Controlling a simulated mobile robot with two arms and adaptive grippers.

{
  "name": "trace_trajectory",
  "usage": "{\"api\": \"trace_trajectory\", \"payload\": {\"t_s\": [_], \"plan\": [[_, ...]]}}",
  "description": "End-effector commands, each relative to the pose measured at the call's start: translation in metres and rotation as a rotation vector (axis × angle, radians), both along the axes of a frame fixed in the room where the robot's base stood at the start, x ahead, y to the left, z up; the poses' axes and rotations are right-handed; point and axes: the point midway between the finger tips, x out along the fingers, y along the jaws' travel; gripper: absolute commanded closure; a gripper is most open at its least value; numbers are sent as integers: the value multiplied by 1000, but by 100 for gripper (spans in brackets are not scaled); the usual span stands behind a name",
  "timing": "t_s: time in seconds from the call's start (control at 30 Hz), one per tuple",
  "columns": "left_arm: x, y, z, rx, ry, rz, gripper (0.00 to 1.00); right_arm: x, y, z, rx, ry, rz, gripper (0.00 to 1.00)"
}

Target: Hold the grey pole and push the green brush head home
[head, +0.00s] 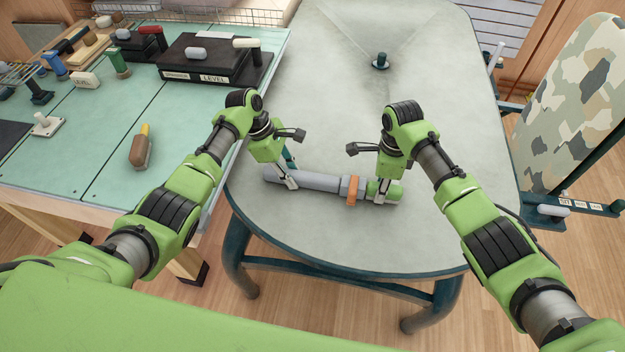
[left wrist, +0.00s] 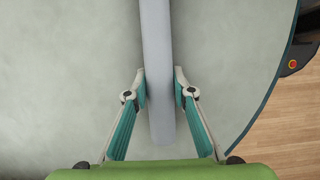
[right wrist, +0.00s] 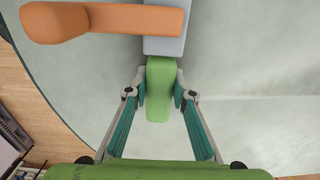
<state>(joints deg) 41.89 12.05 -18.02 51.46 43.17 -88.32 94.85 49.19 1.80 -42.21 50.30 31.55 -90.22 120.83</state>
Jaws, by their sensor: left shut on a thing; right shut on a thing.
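The grey pole (head: 318,182) lies on the grey-green oval table, near its front edge. My left gripper (head: 289,182) is shut on the pole towards its left end. In the left wrist view the pole (left wrist: 158,65) runs between both fingers. The green brush head (head: 393,191) is at the pole's right end, beside a grey collar and an orange lever (head: 353,191). My right gripper (head: 380,196) is shut on the brush head. In the right wrist view the brush head (right wrist: 159,85) is in line with the grey collar (right wrist: 163,43) and meets it; how deep it sits is hidden.
The oval table (head: 440,130) is mostly clear, with a small dark green peg (head: 381,61) at the back.

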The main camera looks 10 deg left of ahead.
Motion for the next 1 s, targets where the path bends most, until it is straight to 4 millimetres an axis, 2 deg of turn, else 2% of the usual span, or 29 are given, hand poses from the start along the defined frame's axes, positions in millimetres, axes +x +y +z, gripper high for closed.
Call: {"api": "trace_trajectory", "payload": {"t_s": [1.0], "plan": [[-2, -2, -2, -2, 5, -3, 100, 0, 13, 2, 11, -4, 5, 100]]}}
